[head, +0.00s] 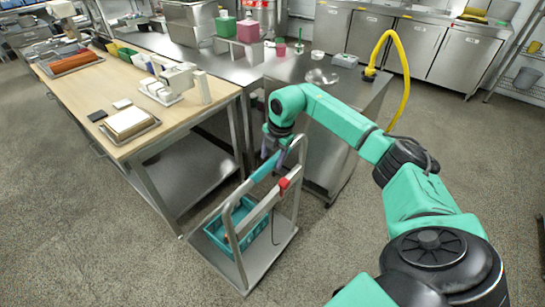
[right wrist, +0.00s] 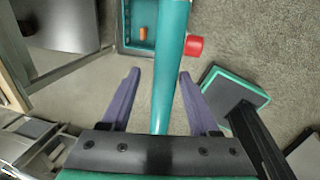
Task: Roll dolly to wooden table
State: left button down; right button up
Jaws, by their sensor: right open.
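The dolly (head: 262,262) is a grey platform cart with a tall tubular handle (head: 265,170) that has a teal grip and a red part. It stands on the floor at the lower centre of the head view, by the right end of the wooden table (head: 70,88). My left gripper is not in view.
A teal basket (head: 233,232) rides on the dolly, with an orange item (right wrist: 142,35) inside. A steel counter (head: 350,92) with a yellow hose stands just behind the dolly. The table top carries trays and equipment. The floor in front and at right is clear.

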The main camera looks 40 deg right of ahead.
notch_tip(320, 180, up, 14)
jog(key=s+b, duration=0.1)
jog(key=s, duration=0.1)
jog(key=shift+s+d+r, duration=0.15)
jog(key=shift+s+d, duration=0.25)
